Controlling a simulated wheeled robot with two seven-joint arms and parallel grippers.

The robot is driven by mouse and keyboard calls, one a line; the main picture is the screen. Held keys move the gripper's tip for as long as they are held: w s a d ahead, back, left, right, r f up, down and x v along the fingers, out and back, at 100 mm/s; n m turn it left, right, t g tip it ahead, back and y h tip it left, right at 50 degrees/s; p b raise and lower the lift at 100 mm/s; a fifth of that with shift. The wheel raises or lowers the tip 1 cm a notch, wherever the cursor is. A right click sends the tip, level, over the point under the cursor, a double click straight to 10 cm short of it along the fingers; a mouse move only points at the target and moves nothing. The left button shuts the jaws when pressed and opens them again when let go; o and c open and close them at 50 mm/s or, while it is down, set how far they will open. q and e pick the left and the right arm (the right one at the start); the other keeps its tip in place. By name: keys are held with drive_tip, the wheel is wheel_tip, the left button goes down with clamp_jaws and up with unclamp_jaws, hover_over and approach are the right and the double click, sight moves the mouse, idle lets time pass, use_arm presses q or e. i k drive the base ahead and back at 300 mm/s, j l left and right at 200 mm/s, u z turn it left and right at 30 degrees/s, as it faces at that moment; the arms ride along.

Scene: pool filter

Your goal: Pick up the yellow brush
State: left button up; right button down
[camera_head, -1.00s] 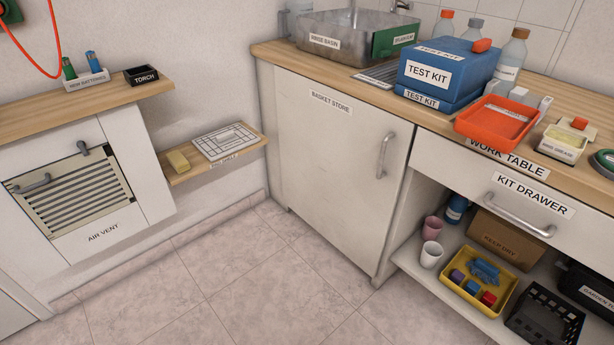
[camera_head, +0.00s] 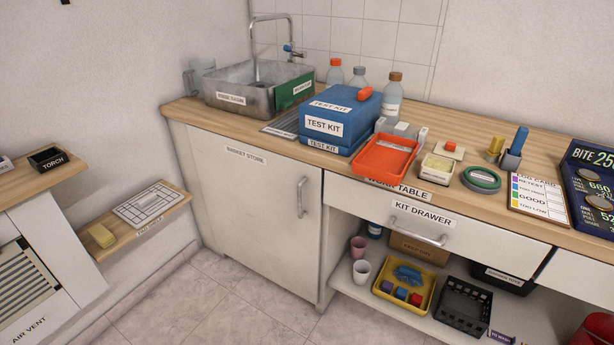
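I cannot pick out a yellow brush for certain. A small upright yellow item (camera_head: 495,147) stands toward the back of the work table (camera_head: 450,129), beside a grey holder (camera_head: 510,160) with a blue upright piece in it. It is too small to tell whether it is a brush. Neither of my grippers shows in the view.
The orange tray (camera_head: 385,157), blue test kit boxes (camera_head: 338,120), green tape roll (camera_head: 481,180) and bottles crowd the table. A metal basin (camera_head: 235,92) is at the back left. Below, an open shelf holds a yellow tray (camera_head: 404,308) and black basket (camera_head: 462,305). The floor (camera_head: 200,300) is clear.

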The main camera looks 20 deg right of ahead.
sight(493, 155)
drive_tip(key=k+z, duration=0.1)
drive_tip(key=z, duration=1.55)
drive_tip(key=i+l+u, duration=0.75)
drive_tip(key=i+l, duration=0.15)
drive_tip(key=i+l+u, duration=0.4)
drive_tip(key=l, duration=0.25)
